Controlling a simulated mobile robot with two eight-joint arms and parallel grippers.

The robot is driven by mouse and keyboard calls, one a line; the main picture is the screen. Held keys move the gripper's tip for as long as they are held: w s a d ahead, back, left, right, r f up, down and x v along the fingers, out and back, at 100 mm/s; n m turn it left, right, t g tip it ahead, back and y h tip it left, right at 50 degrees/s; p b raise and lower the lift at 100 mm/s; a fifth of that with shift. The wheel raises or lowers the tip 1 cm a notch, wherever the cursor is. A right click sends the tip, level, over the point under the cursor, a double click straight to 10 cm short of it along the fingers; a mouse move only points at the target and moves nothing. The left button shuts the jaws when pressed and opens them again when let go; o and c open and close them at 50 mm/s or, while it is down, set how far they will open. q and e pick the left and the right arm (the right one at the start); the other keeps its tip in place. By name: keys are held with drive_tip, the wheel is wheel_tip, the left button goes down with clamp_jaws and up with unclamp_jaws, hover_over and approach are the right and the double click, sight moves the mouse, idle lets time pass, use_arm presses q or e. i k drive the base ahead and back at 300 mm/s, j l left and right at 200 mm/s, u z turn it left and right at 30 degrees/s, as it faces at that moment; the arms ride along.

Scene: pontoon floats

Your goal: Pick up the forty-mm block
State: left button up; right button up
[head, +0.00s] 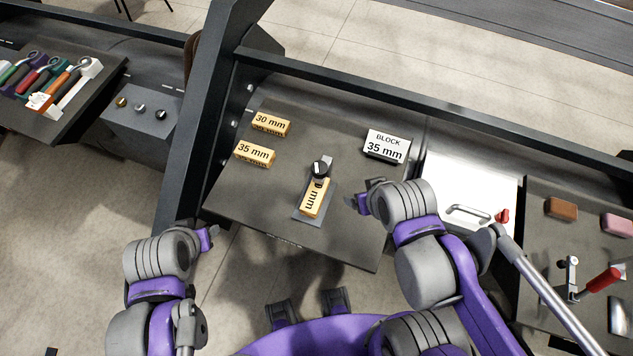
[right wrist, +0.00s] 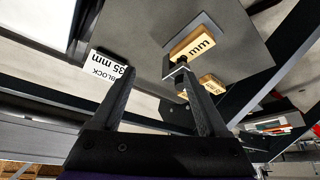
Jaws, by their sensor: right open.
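A yellow-orange block (head: 313,200) stands in a grey fixture (head: 301,216) with a black-knobbed clamp (head: 320,168) over one end. The clamp hides its number in the head view; only "mm" reads. In the right wrist view the block (right wrist: 194,47) shows "mm" after a partly hidden digit. Two similar blocks lie behind it to the left, marked 30 mm (head: 271,124) and 35 mm (head: 255,153). My right gripper (head: 362,198) is open and empty, right of the fixture. In its wrist view the fingers (right wrist: 160,98) are apart. My left gripper (head: 208,237) is off the table's left front edge.
A sign (head: 387,146) reading "BLOCK 35 mm" stands at the back right of the dark table (head: 340,240). A dark post (head: 205,120) rises at the left, and a rail runs behind. A white panel with a handle (head: 467,213) is to the right. The table's front is clear.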

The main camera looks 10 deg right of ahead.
sight(311, 206)
drive_tip(key=j+z, duration=0.6)
drive_tip(key=j, duration=0.25)
drive_tip(key=k+j+z, duration=0.15)
drive_tip(key=j+z, duration=0.15)
drive_tip(key=k+j+z, duration=0.15)
drive_tip(key=j+z, duration=0.15)
drive_tip(key=j, duration=0.15)
